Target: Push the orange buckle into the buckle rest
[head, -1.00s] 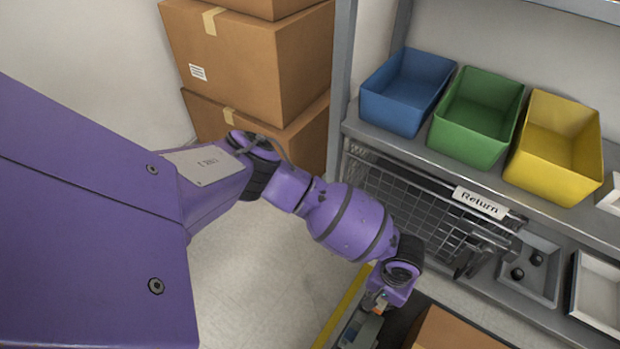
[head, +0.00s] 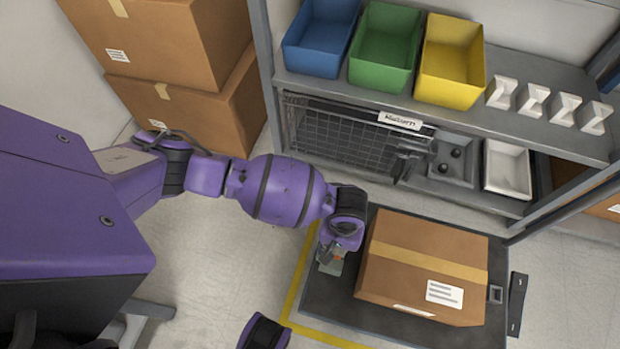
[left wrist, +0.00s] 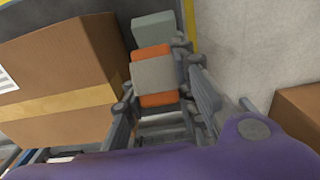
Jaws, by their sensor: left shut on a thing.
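The orange buckle (left wrist: 158,100) shows in the left wrist view as orange bands above and below a light grey block (left wrist: 153,75). My left gripper (left wrist: 160,82) is shut on it, with a dark finger on each side. A grey-green block (left wrist: 153,30), possibly the buckle rest, lies just beyond the buckle; I cannot tell whether they touch. The gripper hides most of the buckle there. My right gripper is not in view.
A taped carton (head: 420,268) stands on a dark platform (head: 325,297) close right of the gripper. A yellow floor line (head: 290,300) borders the platform. Behind is a shelf (head: 440,110) with blue, green and yellow bins. Stacked cartons (head: 185,100) stand at the back left.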

